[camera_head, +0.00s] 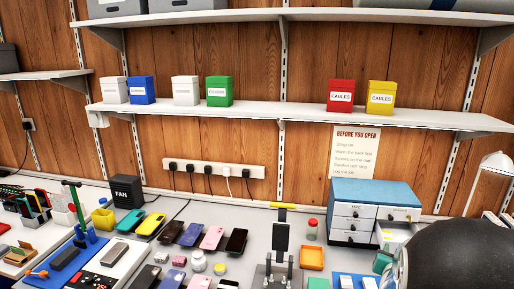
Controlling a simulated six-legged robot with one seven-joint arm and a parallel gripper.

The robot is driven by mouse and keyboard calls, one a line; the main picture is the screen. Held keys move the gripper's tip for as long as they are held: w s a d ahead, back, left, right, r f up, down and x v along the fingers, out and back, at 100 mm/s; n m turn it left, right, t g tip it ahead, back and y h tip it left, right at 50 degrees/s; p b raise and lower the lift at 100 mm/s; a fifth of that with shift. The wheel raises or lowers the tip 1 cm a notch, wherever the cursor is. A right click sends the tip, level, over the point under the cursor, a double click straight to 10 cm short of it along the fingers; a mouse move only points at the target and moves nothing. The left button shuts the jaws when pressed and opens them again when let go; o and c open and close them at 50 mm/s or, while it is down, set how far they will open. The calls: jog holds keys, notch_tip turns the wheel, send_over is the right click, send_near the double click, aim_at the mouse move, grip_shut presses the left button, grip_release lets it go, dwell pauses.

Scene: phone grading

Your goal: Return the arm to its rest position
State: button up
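My gripper is not in view, and I cannot see whether it holds anything. A large dark rounded shape fills the lower right corner, close to the camera, and hides part of the bench there. I cannot tell the pose of the arm from this view.
Several phones, such as a pink one (212,238), lie on the grey bench. An orange tray (312,258) and a blue-topped drawer cabinet (353,222) stand to the right. A black fan box (127,191) is at left. A shelf (300,113) holds labelled boxes above.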

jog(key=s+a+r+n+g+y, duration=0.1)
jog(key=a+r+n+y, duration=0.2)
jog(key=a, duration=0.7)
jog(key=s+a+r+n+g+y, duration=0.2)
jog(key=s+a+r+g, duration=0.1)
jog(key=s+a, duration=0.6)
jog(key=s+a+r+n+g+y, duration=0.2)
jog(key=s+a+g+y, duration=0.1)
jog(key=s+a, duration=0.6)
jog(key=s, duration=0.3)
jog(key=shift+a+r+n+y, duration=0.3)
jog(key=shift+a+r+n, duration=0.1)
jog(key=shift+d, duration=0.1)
